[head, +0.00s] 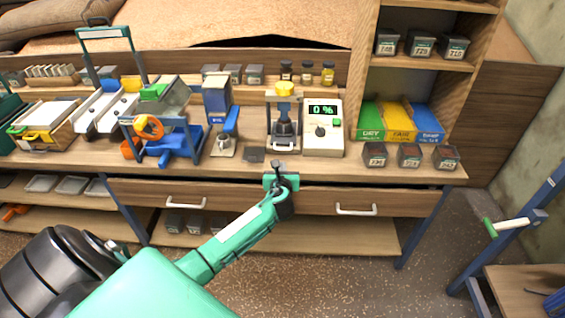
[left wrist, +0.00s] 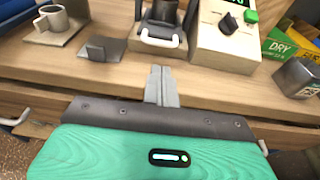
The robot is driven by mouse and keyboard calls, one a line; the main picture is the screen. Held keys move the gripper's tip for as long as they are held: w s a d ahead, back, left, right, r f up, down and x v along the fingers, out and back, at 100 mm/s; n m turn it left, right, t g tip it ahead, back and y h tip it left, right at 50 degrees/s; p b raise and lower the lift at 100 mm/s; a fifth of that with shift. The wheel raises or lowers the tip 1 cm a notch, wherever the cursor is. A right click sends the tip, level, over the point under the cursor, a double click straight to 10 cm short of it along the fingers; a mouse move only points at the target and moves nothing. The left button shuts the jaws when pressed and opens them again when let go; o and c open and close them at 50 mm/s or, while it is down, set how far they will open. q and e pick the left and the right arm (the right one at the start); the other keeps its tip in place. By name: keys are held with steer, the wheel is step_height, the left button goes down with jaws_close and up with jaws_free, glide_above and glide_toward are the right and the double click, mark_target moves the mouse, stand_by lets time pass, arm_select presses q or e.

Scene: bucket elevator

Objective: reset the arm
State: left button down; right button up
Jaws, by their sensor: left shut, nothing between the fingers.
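My left arm reaches in from the lower left of the head view. Its left gripper (head: 279,168) is at the front edge of the wooden workbench (head: 335,168), in front of a device with a yellow top (head: 284,90). In the left wrist view the left gripper (left wrist: 160,70) has its fingers together with nothing between them. It points toward the bench top, close to the front edge. My right gripper is not in either view.
A meter reading 0 % (head: 322,128) stands right of the yellow-topped device. A metal cup (head: 224,145) and a blue crank machine (head: 165,138) stand to the left. Drawers with white handles (head: 356,209) are below. Dark labelled containers (head: 409,156) line the right. Floor is open in front.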

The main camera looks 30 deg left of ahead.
arm_select(q)
steer(key=shift+v, duration=1.95)
steer(key=s+d+f+n+g+h, duration=0.2)
steer(key=s+f+n, duration=0.35)
steer(key=f, duration=0.75)
steer(key=s+d+f+n+g+h, duration=0.2)
steer(key=s+f+n+g, duration=0.1)
steer(key=s+f, duration=0.75)
steer(key=s+d+f+n+g+h, duration=0.15)
steer(key=s+f+n, duration=0.3)
steer(key=f, duration=0.95)
steer(key=s+d+f+n+g+h, duration=0.1)
steer(key=s+d+f+n, duration=0.2)
steer(key=s, duration=0.9)
steer(key=s+d+f+n+g+h, duration=0.1)
steer(key=s+f+n, duration=0.5)
steer(key=s, duration=0.6)
steer(key=s+d+f+n+g+h, duration=0.1)
steer(key=s+d+f+n+g, duration=0.2)
steer(key=s, duration=0.9)
step_height(320, 180, down, 4)
steer(key=shift+d+r+n, duration=0.1)
steer(key=shift+d+n, duration=0.9)
steer(key=shift+d, duration=0.05)
steer(key=shift+g, duration=0.25)
